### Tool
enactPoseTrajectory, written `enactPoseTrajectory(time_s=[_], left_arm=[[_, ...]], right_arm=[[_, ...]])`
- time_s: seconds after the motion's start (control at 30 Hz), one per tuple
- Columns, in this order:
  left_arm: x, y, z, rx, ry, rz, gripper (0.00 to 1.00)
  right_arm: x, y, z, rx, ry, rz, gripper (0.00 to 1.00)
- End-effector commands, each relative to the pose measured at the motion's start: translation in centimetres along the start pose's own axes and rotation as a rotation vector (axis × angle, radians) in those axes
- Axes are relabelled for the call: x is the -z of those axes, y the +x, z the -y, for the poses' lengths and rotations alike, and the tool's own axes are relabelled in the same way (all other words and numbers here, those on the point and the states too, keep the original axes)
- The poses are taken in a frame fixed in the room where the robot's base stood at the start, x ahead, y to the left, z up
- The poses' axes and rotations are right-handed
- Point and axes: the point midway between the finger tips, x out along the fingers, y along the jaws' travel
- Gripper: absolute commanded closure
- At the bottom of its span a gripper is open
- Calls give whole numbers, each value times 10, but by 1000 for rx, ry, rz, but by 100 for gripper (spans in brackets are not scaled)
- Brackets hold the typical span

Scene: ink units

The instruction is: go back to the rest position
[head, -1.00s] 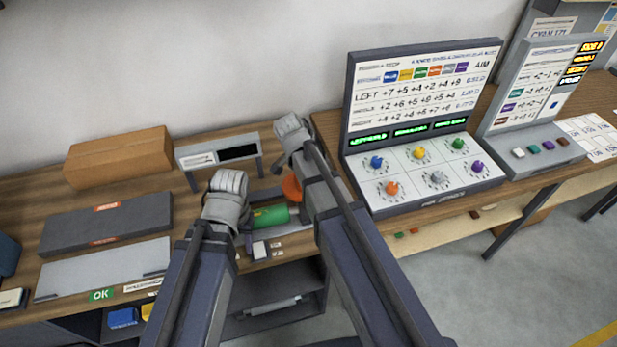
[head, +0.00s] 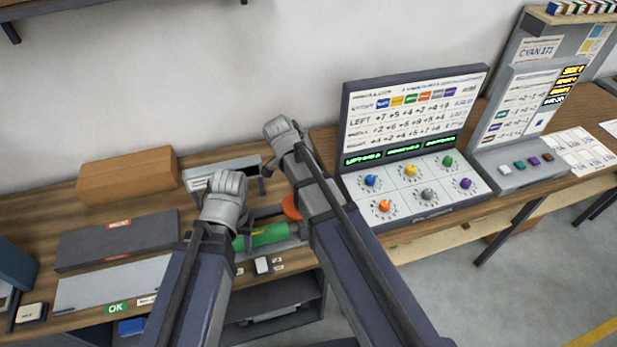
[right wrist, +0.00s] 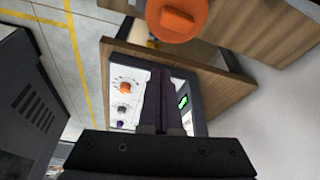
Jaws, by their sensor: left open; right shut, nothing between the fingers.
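My left gripper (head: 226,196) is over the bench at the left centre of the head view. Its fingers are largely hidden by its own wrist, and nothing shows held in it. My right arm reaches up beside it, and its wrist hides its fingers in the head view. In the right wrist view my right gripper (right wrist: 163,75) has its two dark fingers together, with nothing between them. A green cylinder (head: 266,237) lies on the bench between the two arms. An orange round part (head: 291,207) is partly hidden behind my right arm.
A panel with coloured knobs (head: 419,189) stands right of my right arm. A grey console (head: 520,172) is farther right. A cardboard box (head: 128,174), a dark grey slab (head: 117,240) and a light grey plate (head: 110,285) are at the left. The wall is behind.

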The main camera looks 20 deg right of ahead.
Motion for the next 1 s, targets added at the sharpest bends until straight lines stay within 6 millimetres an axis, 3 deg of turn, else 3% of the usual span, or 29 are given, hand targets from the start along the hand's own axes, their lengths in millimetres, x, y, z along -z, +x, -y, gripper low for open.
enactPoseTrajectory(time_s=[0.33, 0.47, 0.57, 0.8, 1.0], left_arm=[[0, 1, 0, 0, 0, 0, 50], [0, 9, -1, 0, 1, 0, 50], [1, 22, -2, 0, 2, 0, 50], [3, 57, -5, 1, 5, 0, 50], [4, 75, -7, 2, 8, 0, 50]], right_arm=[[0, 1, 0, 0, -3, 0, 100], [-13, 6, -9, 0, -97, 15, 100], [-37, 14, -27, 5, -299, 46, 100], [-107, 32, -81, 54, -977, 144, 100], [-144, 40, -115, 115, -1414, 199, 100]])
